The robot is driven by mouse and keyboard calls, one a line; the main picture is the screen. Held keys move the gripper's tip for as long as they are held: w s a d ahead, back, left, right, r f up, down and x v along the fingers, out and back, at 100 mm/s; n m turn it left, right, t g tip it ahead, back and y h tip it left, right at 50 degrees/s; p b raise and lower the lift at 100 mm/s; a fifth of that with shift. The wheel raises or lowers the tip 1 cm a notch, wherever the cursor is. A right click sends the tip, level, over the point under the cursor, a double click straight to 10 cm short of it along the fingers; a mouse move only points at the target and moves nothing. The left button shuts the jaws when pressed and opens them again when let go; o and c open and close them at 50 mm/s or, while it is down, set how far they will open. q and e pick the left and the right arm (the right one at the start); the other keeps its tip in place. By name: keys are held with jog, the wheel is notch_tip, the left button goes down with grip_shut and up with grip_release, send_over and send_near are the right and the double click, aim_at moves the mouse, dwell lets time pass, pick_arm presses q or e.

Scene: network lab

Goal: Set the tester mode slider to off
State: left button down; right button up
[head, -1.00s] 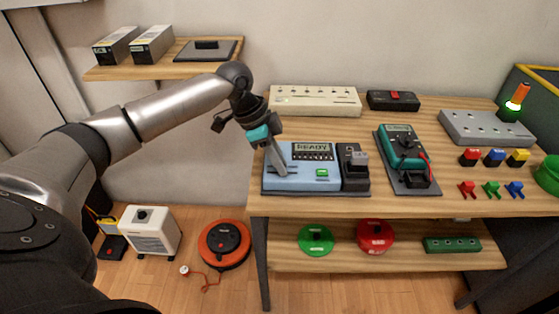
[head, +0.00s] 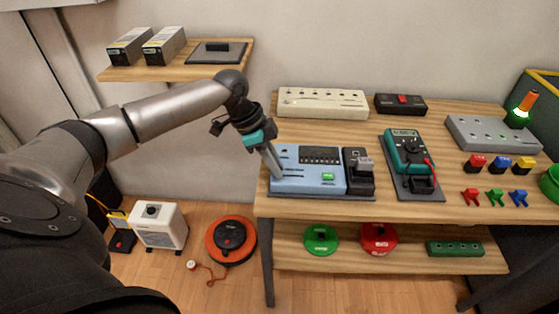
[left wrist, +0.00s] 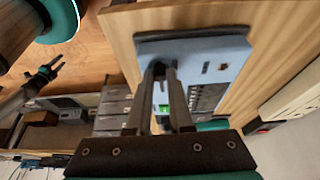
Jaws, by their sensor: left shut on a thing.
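The tester (head: 308,182) is a pale blue box with a dark display and a lit green button, on a dark base at the table's left. Its display is dark. My left gripper (head: 277,174) reaches down onto the tester's left end. In the left wrist view its fingers (left wrist: 160,70) are shut on a small dark slider knob at one end of the tester's blue face (left wrist: 195,52). The fingers hide most of the knob and its markings. My right gripper (left wrist: 54,67) appears small at the left of the wrist view; its jaw state is unclear.
A black unit (head: 358,181) adjoins the tester's right side. A teal multimeter (head: 402,150) stands further right, and a cream power strip (head: 322,103) lies behind. Coloured blocks and clips sit at the right. Reels lie on the lower shelf (head: 390,258).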

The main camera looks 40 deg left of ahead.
pick_arm(q)
jog(key=shift+s+a, duration=0.1)
jog(key=shift+a, duration=0.05)
pick_arm(e)
jog(key=shift+s, duration=0.1)
pick_arm(q)
jog(key=c, duration=0.8)
grip_release()
pick_arm(e)
jog(key=shift+r, duration=0.1)
pick_arm(q)
jog(key=shift+s+a+r+p, duration=0.1)
jog(key=shift+r+p, duration=0.4)
jog(key=shift+p, duration=0.05)
jog(key=p+v, duration=1.1)
jog(key=p, duration=0.1)
pick_arm(e)
jog(key=s+a+r, duration=0.2)
jog(key=s+r, duration=0.1)
jog(key=r, duration=0.3)
jog(key=s+a+r+g, duration=0.1)
jog(key=s+a+r, duration=0.1)
jog(key=r, duration=0.4)
jog(key=shift+s+a+r+y, duration=0.3)
jog(key=shift+s+a, duration=0.1)
jog(key=shift+s, duration=0.5)
